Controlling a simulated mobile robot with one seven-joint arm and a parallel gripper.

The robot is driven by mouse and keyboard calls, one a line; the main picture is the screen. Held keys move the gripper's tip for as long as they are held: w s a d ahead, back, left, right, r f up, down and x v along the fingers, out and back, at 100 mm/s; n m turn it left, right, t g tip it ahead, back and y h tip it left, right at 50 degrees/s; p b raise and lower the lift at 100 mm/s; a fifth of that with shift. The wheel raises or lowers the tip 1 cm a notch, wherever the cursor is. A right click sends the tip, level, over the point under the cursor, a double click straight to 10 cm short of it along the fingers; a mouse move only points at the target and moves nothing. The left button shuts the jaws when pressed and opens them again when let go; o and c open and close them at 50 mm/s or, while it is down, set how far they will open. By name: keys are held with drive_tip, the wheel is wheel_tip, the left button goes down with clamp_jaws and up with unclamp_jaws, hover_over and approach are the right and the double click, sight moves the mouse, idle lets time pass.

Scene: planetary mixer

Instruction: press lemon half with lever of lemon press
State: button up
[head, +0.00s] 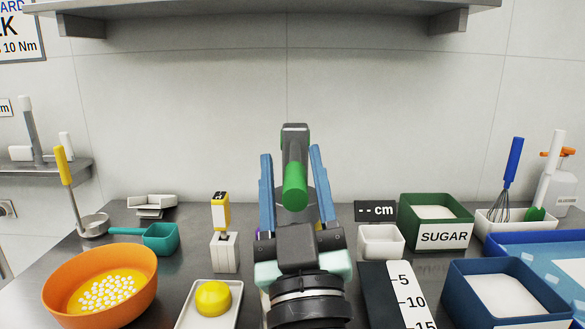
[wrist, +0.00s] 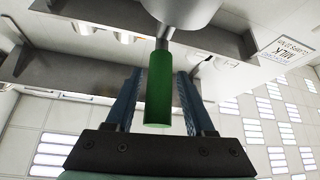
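The lemon press lever has a green handle (head: 295,187) on a dark grey arm (head: 295,140). The green handle also shows in the wrist view (wrist: 158,92). My gripper (head: 291,152) is open, with one blue finger on each side of the handle and visible gaps. The wrist view shows my gripper (wrist: 159,73) from behind, with the handle between the fingers. A yellow dome like a lemon half (head: 213,298) sits on a white tray (head: 232,310) to the left. The press's lower part and anything in it are hidden behind my gripper and wrist.
An orange bowl (head: 140,303), a teal scoop (head: 161,237) and a white block with a yellow-topped item (head: 225,252) stand left. A white container (head: 381,242), a green SUGAR bin (head: 436,220) and a blue bin (head: 470,300) stand right. A shelf (head: 250,8) hangs above.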

drive_tip(key=shift+o, duration=0.3)
drive_tip(key=shift+s, duration=0.1)
drive_tip(key=v, duration=1.2)
drive_tip(key=shift+s+f+b, duration=0.2)
drive_tip(key=shift+s+b, duration=0.1)
drive_tip(key=shift+b, duration=0.15)
